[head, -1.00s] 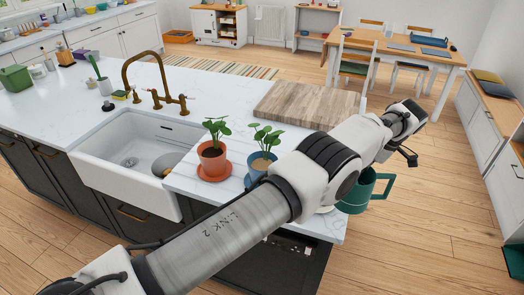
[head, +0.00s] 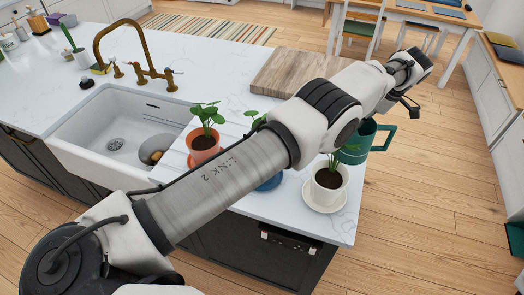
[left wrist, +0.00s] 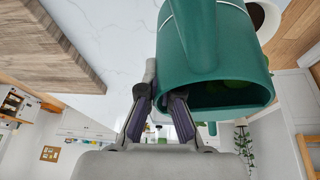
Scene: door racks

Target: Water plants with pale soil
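In the head view an orange-red pot (head: 204,144) with dark soil stands on the counter. A white pot (head: 329,190) with dark soil stands on a white saucer near the corner. Between them my left arm hides a blue pot; its leaves (head: 254,119) and blue saucer (head: 271,184) show. Its soil, hidden now, looked pale tan earlier. My right gripper is out of view.
A sink (head: 115,140) with a brass faucet (head: 135,60) lies at the left. A wooden board (head: 300,78) lies at the back of the counter. The counter's right edge is close to the can, with open floor (head: 430,200) beyond.

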